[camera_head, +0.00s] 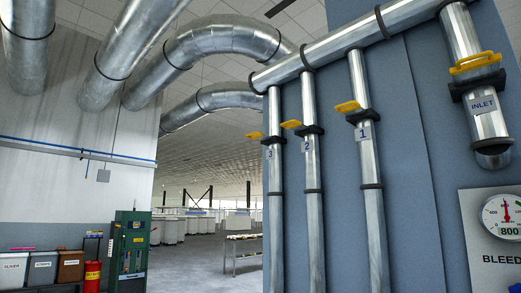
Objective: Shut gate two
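Gate two is on the middle of three vertical metal pipes, marked by a label "2" (308,146). Its yellow handle (291,124) sticks out to the left of a dark collar (310,130) around the pipe. The yellow handle of gate one (347,107) and that of gate three (254,135) also point left from their pipes. The inlet gate has a larger yellow handle (475,63) above an "INLET" label (483,104). Neither of my grippers shows in the head view.
A gauge (503,215) with an "800" readout is on a panel at the right. The pipes run along a blue wall (415,200). A green cabinet (130,250), a red cylinder (92,275), bins (42,266) and a low table (243,250) stand at the left and behind.

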